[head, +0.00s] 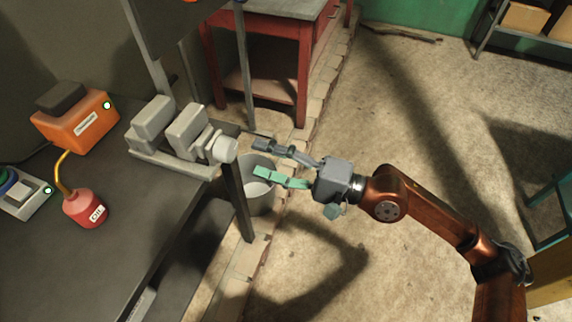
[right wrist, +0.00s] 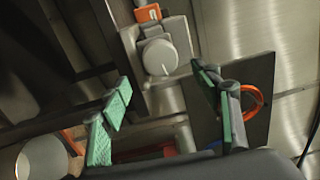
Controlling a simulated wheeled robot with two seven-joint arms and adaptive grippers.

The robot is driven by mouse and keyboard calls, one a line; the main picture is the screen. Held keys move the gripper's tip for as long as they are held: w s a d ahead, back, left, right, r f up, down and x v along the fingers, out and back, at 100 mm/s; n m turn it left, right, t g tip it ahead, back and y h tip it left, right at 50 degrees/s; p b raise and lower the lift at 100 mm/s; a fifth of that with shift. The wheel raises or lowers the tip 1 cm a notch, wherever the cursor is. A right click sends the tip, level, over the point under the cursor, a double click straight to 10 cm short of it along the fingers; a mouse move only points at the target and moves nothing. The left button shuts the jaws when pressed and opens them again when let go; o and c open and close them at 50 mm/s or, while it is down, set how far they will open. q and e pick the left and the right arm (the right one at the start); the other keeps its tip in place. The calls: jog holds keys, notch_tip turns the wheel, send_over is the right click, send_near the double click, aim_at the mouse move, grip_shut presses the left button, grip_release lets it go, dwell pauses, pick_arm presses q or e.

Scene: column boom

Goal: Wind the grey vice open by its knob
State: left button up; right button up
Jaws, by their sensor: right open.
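The grey vice (head: 178,132) sits on the dark bench near its right edge, its two blocky jaws standing apart with a gap between them. Its round pale knob (head: 224,149) sticks out at the right end, towards my right gripper (head: 263,159). That gripper is open and empty, a short way right of the knob and not touching it. In the right wrist view the knob (right wrist: 159,57) shows face-on with a thin white mark, ahead of and between the open green-padded fingers (right wrist: 163,97). My left gripper is not in view.
On the bench are an orange box (head: 75,122), a red oil can (head: 87,208) and a grey switch box (head: 22,198). A grey bucket (head: 259,194) stands on the floor below my right gripper. A red table (head: 255,27) stands behind.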

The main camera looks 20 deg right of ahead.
jog(key=v, duration=0.5)
jog(key=shift+d, duration=0.1)
dwell(0.4)
